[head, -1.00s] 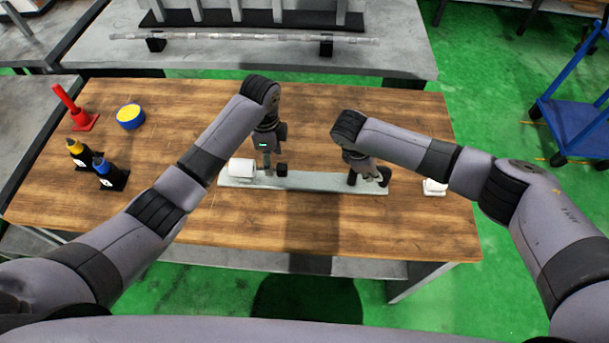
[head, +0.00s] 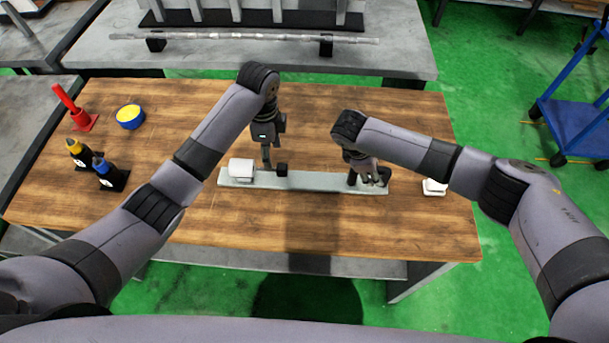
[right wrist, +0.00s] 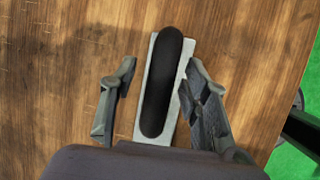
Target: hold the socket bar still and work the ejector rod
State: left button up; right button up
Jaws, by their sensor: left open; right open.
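A long pale bar (head: 315,181) lies on the wooden table with a white block (head: 242,169) at its left end. A small dark knob (head: 282,170) sits just right of the block; I take it for the ejector rod's end. My left gripper (head: 273,160) is open and empty just above and beside the knob. My right gripper (head: 369,178) is open over the bar's right end. In the right wrist view its fingers (right wrist: 156,95) stand on either side of a long black rounded grip (right wrist: 166,82) on the bar, with a visible gap at the left finger.
Right of the bar is a small white object (head: 434,187). The table in front of the bar is clear.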

jog(key=shift+a, duration=0.1)
jog(key=v, duration=1.2)
dwell(0.4)
